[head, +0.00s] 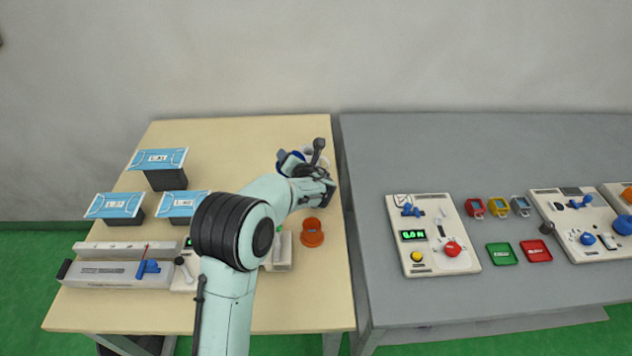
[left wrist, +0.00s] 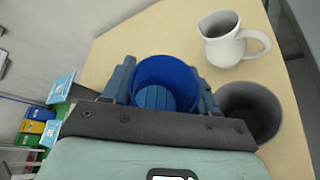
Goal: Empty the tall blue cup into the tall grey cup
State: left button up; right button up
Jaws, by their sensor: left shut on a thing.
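The tall blue cup (left wrist: 165,72) stands between the two fingers of my left gripper (left wrist: 165,88), which is shut on it. I look into its open mouth and see a blue, segmented surface inside; I cannot tell whether that is its floor or contents. The tall grey cup (left wrist: 252,112) is just right of the gripper in the left wrist view, apart from the blue cup, and its inside looks dark and empty. In the head view my left gripper (head: 300,165) and wrist cover most of the blue cup; I cannot make out the grey cup there. My right gripper is not in view.
A white jug (left wrist: 228,42) with a handle stands behind the grey cup. An orange cup (head: 312,234) stands near the wooden table's right side. Blue-topped boxes (head: 158,160) and a long grey device (head: 115,275) are at left. A grey table (head: 430,155) with panels adjoins at right.

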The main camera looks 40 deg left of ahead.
pick_arm(q)
jog(key=s+a+f+n+h+b, duration=0.1)
jog(key=f+b, duration=0.1)
jog(key=b, duration=0.1)
jog(key=f+n+t+h+b, duration=0.1)
jog(key=f+b, duration=0.1)
jog(key=b, duration=0.1)
jog(key=s+a+f+n+h+b, duration=0.1)
jog(key=f+b, duration=0.2)
jog(key=shift+s+a+n+b, duration=0.3)
jog(key=shift+a, duration=0.05)
jog(key=shift+a+f+t+b, duration=0.1)
jog(key=shift+f+t+b, duration=0.2)
jog(key=shift+b, duration=0.15)
jog(key=shift+s+a+n+h+b, duration=0.2)
jog(key=shift+a+n+h+b, duration=0.1)
jog(key=shift+n+b, duration=0.3)
jog(key=shift+s+a+t+h+b, duration=0.1)
jog(key=shift+t+h+b, duration=0.2)
jog(key=shift+t+b, duration=0.1)
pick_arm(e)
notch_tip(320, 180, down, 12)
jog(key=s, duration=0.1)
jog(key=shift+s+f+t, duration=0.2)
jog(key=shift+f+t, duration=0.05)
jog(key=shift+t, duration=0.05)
